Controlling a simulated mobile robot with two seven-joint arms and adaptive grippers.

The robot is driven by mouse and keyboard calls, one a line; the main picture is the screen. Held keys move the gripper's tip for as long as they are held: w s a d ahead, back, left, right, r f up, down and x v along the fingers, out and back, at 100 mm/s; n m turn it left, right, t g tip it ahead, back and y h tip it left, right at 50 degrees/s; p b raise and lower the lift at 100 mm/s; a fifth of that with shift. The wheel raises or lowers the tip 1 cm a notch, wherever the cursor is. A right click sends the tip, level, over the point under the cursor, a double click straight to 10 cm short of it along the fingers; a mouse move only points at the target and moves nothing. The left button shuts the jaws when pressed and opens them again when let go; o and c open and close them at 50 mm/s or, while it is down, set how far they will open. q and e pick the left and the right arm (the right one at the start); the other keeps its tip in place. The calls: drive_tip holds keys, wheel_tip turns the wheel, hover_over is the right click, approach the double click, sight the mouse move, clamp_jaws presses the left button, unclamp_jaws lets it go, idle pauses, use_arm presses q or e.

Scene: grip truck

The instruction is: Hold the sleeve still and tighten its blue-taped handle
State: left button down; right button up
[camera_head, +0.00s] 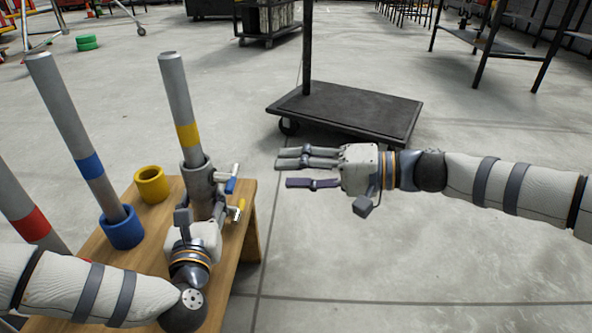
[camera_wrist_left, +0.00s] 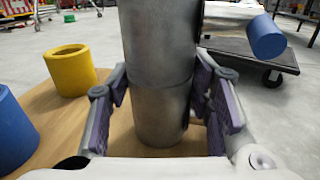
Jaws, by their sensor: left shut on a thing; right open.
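The grey metal sleeve (camera_head: 198,178) stands upright on the wooden table, with a yellow-banded grey pole (camera_head: 175,90) in its top. My left gripper (camera_head: 203,206) is shut on the sleeve. In the left wrist view its purple-padded fingers are on both sides of the sleeve (camera_wrist_left: 160,110). The blue-taped handle (camera_head: 231,184) sticks out on the sleeve's right side; a blue end (camera_wrist_left: 266,38) shows in the left wrist view. Below it is a yellow-taped handle (camera_head: 239,209). My right gripper (camera_head: 283,171) is open and empty, right of the handles and apart from them, fingers pointing left.
A yellow ring (camera_head: 152,184) and a blue ring (camera_head: 122,228) holding a blue-banded pole (camera_head: 85,150) are left of the sleeve on the wooden table (camera_head: 105,250). A red-banded pole (camera_head: 30,215) is further left. A black cart (camera_head: 350,108) stands behind my right gripper.

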use_arm(q)
drive_tip(key=shift+r, duration=0.1)
drive_tip(key=c, duration=0.7)
unclamp_jaws()
